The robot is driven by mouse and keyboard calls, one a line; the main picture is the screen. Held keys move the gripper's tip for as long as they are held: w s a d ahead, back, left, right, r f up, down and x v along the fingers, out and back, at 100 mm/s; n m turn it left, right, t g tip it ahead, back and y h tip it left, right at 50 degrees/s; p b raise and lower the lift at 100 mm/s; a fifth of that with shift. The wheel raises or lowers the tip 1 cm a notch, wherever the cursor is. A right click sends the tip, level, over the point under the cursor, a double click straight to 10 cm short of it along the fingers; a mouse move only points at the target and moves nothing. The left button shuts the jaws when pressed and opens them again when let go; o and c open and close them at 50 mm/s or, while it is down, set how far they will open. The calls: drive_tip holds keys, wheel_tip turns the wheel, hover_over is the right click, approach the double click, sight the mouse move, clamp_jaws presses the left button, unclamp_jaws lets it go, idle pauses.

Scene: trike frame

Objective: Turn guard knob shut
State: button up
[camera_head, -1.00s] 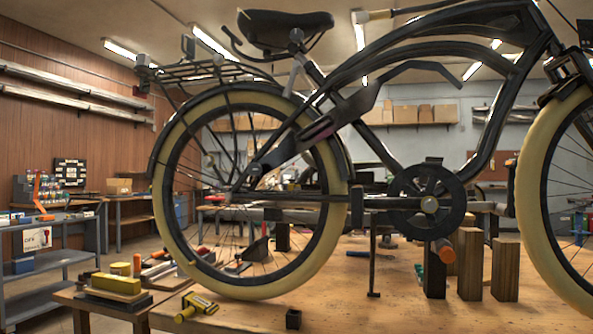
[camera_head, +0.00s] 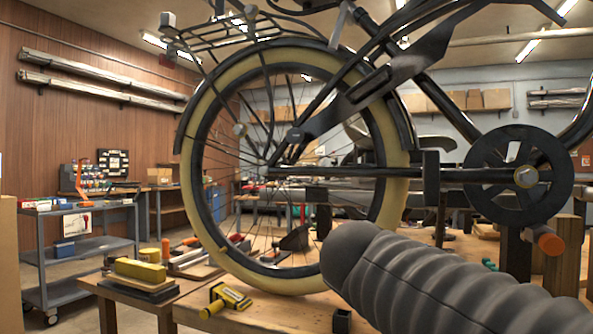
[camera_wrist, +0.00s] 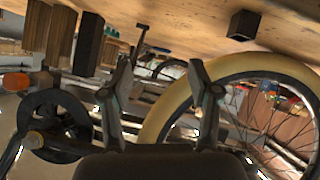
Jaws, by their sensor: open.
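The dark guard (camera_head: 380,88) runs slanting over the rear wheel of the bike frame in the head view. A small round dark fitting (camera_head: 296,135) shows at its lower left end; I cannot tell whether this is the guard knob. An orange-ended cylinder (camera_head: 548,241) sits below the round crank disc (camera_head: 518,175). The wrist view looks upside down and shows the orange end (camera_wrist: 15,82), the crank disc (camera_wrist: 55,128) and the cream tyre (camera_wrist: 178,100). My gripper (camera_wrist: 160,70) is open and empty between them. It does not show in the head view.
My ribbed grey arm (camera_head: 430,285) crosses the head view's lower right and hides part of the bench (camera_head: 275,315). A yellow tool (camera_head: 226,298) and a small black box (camera_head: 341,321) lie near the wheel. Wooden blocks (camera_head: 562,262) stand at the right. A shelf cart (camera_head: 80,243) stands left.

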drive_tip(key=w+a+r+m+t+h+b, duration=0.1)
drive_tip(key=w+a+r+t, duration=0.25)
drive_tip(key=a+r, duration=0.25)
drive_tip(key=w+a+r+m+t+h+b, duration=0.1)
drive_tip(key=w+a+r+m+t+b, duration=0.1)
drive_tip(key=w+a+r, duration=0.3)
drive_tip(key=m+t+h+b, duration=0.2)
drive_tip(key=m+t, duration=0.2)
drive_tip(key=t, duration=0.1)
approach(292, 136)
drive_tip(key=shift+g, duration=0.25)
drive_tip(key=p+x, duration=0.4)
drive_tip(key=x, duration=0.5)
drive_tip(key=shift+w+d+r, duration=0.1)
drive_tip(key=shift+w+r, duration=0.1)
drive_tip(key=shift+r, duration=0.1)
drive_tip(key=shift+w+d+r+p, duration=0.15)
drive_tip(key=shift+w+d+p, duration=0.2)
drive_tip(key=shift+w, duration=0.2)
drive_tip(key=c, duration=1.2)
